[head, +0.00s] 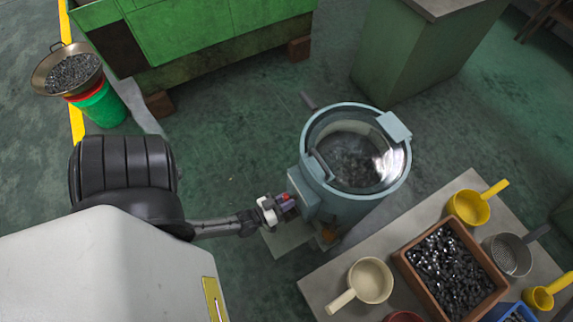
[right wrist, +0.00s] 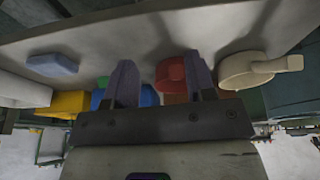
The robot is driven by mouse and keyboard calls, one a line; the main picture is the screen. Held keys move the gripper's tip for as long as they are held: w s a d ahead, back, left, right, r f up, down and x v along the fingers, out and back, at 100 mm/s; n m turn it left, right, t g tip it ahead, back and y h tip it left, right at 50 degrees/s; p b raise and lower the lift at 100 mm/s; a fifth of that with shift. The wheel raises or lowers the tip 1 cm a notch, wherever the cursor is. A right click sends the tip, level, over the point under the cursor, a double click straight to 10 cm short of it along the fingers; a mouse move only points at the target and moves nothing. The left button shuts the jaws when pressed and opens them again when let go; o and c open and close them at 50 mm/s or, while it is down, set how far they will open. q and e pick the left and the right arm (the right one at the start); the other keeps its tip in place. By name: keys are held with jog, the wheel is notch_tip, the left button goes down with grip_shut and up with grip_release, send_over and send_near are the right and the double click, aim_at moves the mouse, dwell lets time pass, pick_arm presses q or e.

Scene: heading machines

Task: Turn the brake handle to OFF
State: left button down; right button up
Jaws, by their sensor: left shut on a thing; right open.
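A round light-blue machine (head: 308,160) with a clear lid (head: 352,152) stands on the floor right of centre in the head view. My left gripper (head: 286,205) is at the machine's left side, level with a box on its wall. It is shut on a small part with red on it (head: 286,197), which appears to be the brake handle. The fingers cover most of this part, and its ON or OFF setting cannot be read.
A table (head: 325,276) at the lower right holds a brown box of dark metal parts (head: 402,262), a cream scoop (head: 370,281), and yellow scoops (head: 468,208). A green machine (head: 215,50) stands behind, and a green cabinet (head: 400,50) behind right.

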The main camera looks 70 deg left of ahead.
pick_arm(q)
jog(key=m+p, duration=0.1)
jog(key=m, duration=0.1)
jog(key=shift+r+m, duration=0.15)
jog(key=shift+m, duration=0.25)
jog(key=m+p, duration=0.1)
jog(key=m, duration=0.1)
jog(key=shift+d+m, duration=0.15)
jog(key=shift+m, duration=0.15)
jog(key=shift+d+m+p, duration=0.1)
jog(key=shift+m+p, duration=0.25)
jog(key=shift+m, duration=1.85)
jog(key=shift+f, duration=0.2)
jog(key=c, duration=1)
grip_release()
jog(key=shift+o, duration=0.2)
jog(key=s+d, duration=0.2)
jog(key=s, duration=1.1)
jog(key=shift+s+b, duration=0.25)
jog(key=shift+b, duration=0.05)
jog(key=shift+d, duration=0.1)
